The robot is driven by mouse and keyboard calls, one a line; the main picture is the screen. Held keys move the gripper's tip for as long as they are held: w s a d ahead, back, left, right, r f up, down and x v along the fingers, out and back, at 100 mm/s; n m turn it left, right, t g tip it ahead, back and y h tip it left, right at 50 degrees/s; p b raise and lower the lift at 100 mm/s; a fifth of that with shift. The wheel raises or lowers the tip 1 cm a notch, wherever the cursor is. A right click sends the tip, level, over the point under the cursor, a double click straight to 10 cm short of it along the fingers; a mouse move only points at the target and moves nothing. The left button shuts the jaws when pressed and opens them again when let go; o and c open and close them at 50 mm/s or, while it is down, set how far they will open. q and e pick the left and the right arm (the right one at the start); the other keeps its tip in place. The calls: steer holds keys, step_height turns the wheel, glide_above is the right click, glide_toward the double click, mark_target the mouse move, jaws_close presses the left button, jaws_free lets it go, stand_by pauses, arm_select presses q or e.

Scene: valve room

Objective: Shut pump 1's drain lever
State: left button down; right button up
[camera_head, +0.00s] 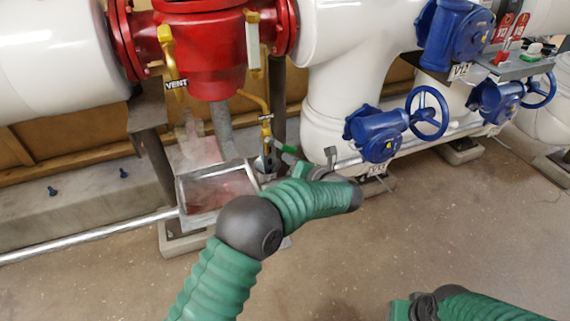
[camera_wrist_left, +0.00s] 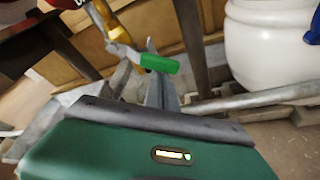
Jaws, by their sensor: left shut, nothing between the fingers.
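The drain lever (camera_head: 284,147) has a green handle and sticks out to the right from a yellow valve body (camera_head: 266,128) on the thin pipe below the red pump (camera_head: 205,50). The handle (camera_wrist_left: 158,63) shows large in the left wrist view, running right and slightly down from its valve. My left gripper (camera_head: 266,163) is shut and empty, its grey fingers close below the handle. In the left wrist view the fingers (camera_wrist_left: 160,88) stand just under the handle; I cannot tell whether they touch. My right arm shows at the bottom right, its gripper out of sight.
A yellow lever with a VENT tag (camera_head: 176,84) hangs higher left. A metal basin (camera_head: 210,190) stands left of the fingers. Blue handwheel valves (camera_head: 428,113) and white pipes (camera_head: 335,95) stand to the right. The floor (camera_head: 420,220) in front is clear.

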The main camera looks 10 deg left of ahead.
mark_target(292, 149)
arm_select(q)
steer(key=shift+w+d+r+n+p, duration=0.3)
steer(key=shift+d+r, duration=0.1)
steer(key=shift+r, duration=0.25)
steer(key=shift+w+d+r+n+p, duration=0.25)
steer(key=shift+d+r, duration=0.1)
steer(key=shift+r, duration=0.25)
steer(key=shift+w+d+r+n+h+p, duration=0.1)
steer(key=shift+d+r+n+h+p, duration=0.1)
steer(key=shift+r+n+h, duration=0.15)
steer(key=shift+w+d+r+n+h+p, duration=0.1)
steer(key=shift+r+n+h+p, duration=0.1)
steer(key=shift+r, duration=0.45)
